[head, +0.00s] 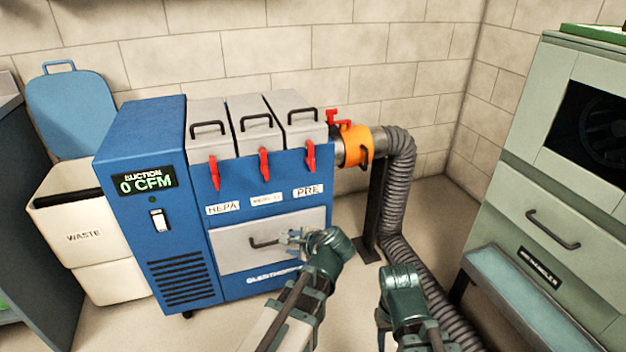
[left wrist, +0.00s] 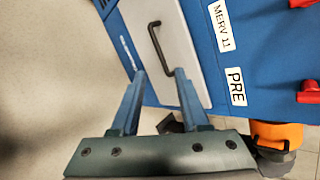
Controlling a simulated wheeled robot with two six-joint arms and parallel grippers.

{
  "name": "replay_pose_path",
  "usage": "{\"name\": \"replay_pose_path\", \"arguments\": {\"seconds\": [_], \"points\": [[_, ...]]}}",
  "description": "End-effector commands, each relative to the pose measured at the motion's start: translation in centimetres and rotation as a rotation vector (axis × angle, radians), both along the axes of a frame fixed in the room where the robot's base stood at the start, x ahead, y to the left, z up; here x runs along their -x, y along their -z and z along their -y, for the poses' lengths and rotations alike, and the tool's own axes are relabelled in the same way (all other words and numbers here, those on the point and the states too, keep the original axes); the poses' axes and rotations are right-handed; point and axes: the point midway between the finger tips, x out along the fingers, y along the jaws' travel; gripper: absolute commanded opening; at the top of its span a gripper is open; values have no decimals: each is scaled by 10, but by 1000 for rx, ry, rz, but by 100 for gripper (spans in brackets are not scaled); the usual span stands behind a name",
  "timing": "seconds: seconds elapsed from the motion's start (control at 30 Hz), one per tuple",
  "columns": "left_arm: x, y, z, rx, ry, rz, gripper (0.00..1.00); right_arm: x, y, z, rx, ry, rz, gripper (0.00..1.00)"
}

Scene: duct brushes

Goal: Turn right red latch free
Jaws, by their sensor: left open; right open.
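Three red latches hang on the front of the blue filter unit (head: 190,130): a left one (head: 214,172), a middle one (head: 264,163) and a right one (head: 310,155) above the PRE label. All three point downward, below their grey lids. In the left wrist view a red latch (left wrist: 308,92) shows at the right edge beside PRE. My left gripper (head: 288,240) is open in front of the grey drawer, pointing left; its spread blue fingers (left wrist: 157,72) show nothing between them near the drawer handle. My right gripper (head: 384,320) is low at right, mostly hidden, and apart from the latches.
The drawer handle (left wrist: 158,45) is close to my left fingers. An orange collar (head: 352,147) with red levers joins a grey hose (head: 398,190) at right. A green cabinet (head: 535,200) stands far right, a waste bin (head: 85,225) at left.

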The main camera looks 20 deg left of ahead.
Motion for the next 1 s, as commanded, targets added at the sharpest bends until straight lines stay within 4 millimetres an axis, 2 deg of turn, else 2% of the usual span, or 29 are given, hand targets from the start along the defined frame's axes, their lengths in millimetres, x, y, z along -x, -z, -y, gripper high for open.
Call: {"name": "replay_pose_path", "arguments": {"seconds": [0.03, 0.2, 0.3, 0.4, 0.57, 0.77, 1.0], "points": [[-16, -15, 5, -139, 106, -19, 45, 0, 2, 0, 0, 0, 0, 50], [-56, -78, 32, -655, 418, -119, 45, 0, 2, 0, 0, 0, 0, 50], [-70, -106, 52, -898, 528, -179, 45, 0, 2, 0, 0, 0, 0, 50], [-78, -123, 68, -1064, 591, -224, 45, 0, 2, 0, 0, 0, 0, 50], [-82, -135, 79, -1180, 627, -259, 45, 0, 2, 0, 0, 0, 0, 50], [-87, -135, 77, -1186, 628, -263, 45, 0, 2, 0, 0, 0, 0, 50], [-122, -135, 54, -1183, 624, -263, 45, 0, 2, 0, 0, 0, 0, 50]]}}
